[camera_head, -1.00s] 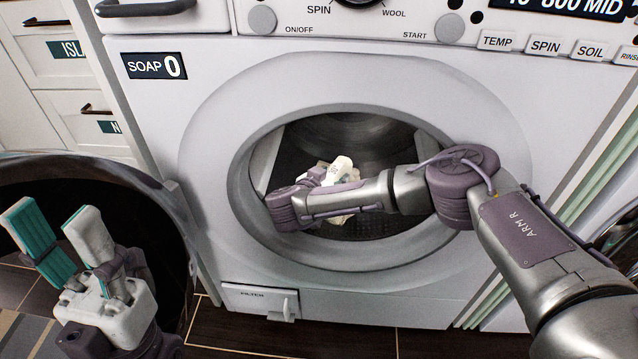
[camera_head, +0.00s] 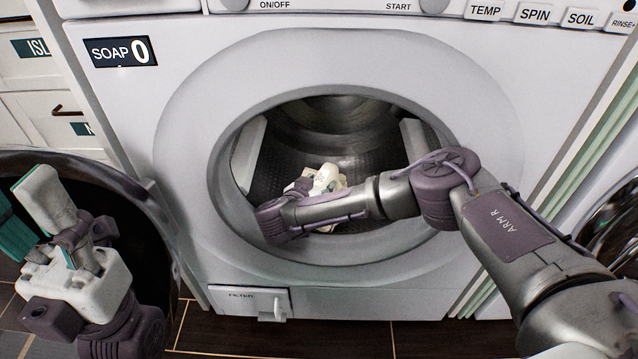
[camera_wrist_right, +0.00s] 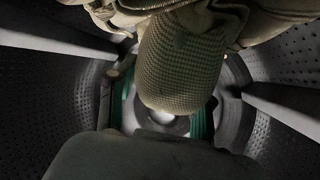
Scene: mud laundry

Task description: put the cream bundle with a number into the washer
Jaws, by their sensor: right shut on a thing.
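The cream bundle (camera_head: 328,180) is inside the washer drum (camera_head: 352,128), low in the opening and partly hidden by my right wrist. In the right wrist view the knitted bundle (camera_wrist_right: 182,62) fills the upper middle, between the green-lined fingers. My right gripper (camera_head: 318,186) is inside the washer (camera_head: 190,110) and shut on the bundle. No number can be read on the bundle. My left gripper (camera_head: 25,215) is at the lower left, outside the washer, with its fingers apart and nothing between them.
The round dark washer door (camera_head: 110,170) stands open at the left, behind my left gripper. The filter flap (camera_head: 250,301) is below the opening. Drawers (camera_head: 45,105) stand at the far left. The upper drum is free.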

